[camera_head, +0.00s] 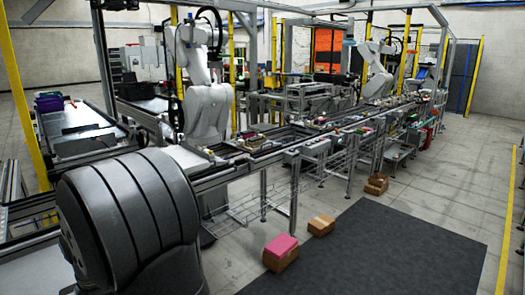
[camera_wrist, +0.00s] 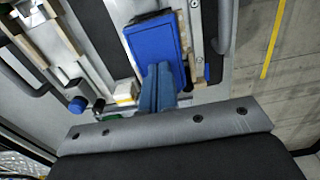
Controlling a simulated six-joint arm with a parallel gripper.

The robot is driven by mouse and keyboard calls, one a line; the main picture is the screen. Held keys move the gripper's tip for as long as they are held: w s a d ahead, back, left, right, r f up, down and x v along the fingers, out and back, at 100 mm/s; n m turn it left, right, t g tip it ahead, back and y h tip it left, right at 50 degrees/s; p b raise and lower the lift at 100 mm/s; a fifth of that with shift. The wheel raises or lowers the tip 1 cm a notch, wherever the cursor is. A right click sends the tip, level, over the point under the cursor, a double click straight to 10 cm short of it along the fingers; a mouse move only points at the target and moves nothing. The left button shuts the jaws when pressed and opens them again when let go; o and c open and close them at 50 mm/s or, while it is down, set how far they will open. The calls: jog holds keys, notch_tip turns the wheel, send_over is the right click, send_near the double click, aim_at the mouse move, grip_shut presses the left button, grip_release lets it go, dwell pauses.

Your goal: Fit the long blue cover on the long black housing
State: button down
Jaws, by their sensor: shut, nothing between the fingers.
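The long blue cover (camera_wrist: 153,42) lies in the upper middle of the wrist view, its flat face towards the camera. My gripper (camera_wrist: 158,70) is shut and empty, with its blue-grey fingers overlapping the cover's near end in the picture. I cannot tell whether the fingertips touch it. A dark edge shows along the cover's far end, but I cannot tell if this is the long black housing. No other part that I can name as the housing shows. In the head view, the cover and my gripper cannot be made out.
Tan strips (camera_wrist: 190,42) run beside the cover. A small white block (camera_wrist: 125,90) and a blue-capped part (camera_wrist: 77,104) lie to the left. In the head view, a conveyor line (camera_head: 265,150) runs past, with boxes (camera_head: 280,252) on the floor before it.

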dwell(0.3)
jog(key=shift+r, duration=3.45)
jog(key=shift+f, duration=0.1)
jog(key=shift+f, duration=3.4)
jog(key=shift+r, duration=4.4)
notch_tip(320, 180, down, 9)
jog(key=shift+d+f, duration=0.1)
jog(key=shift+f, duration=0.1)
notch_tip(320, 180, up, 8)
jog(key=shift+r, duration=0.15)
